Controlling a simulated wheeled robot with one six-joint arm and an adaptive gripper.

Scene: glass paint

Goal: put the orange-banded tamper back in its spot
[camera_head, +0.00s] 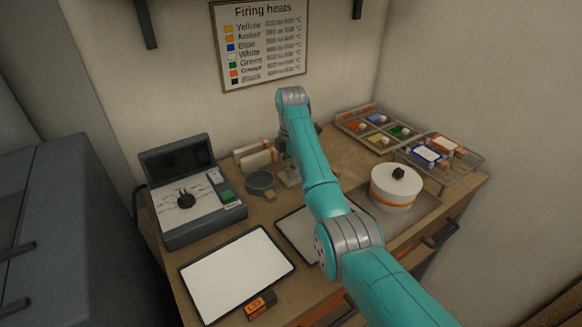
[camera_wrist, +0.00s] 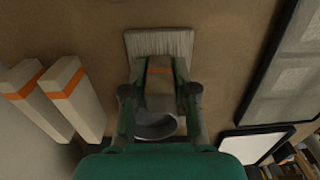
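The orange-banded tamper (camera_wrist: 159,70) is between the two fingers of my gripper (camera_wrist: 160,66) in the wrist view. In the head view my gripper (camera_head: 289,160) is over the back of the worktable, largely hidden by my arm. The pale end of the tamper (camera_head: 289,179) shows just below it. I cannot tell whether that end touches the table. No marked spot for it is clear.
A dark round dish (camera_head: 260,180) is just left of my gripper. A control box (camera_head: 190,205) is left, a white tablet (camera_head: 237,272) in front. A white drum (camera_head: 394,188) and paint tray (camera_head: 375,130) are right.

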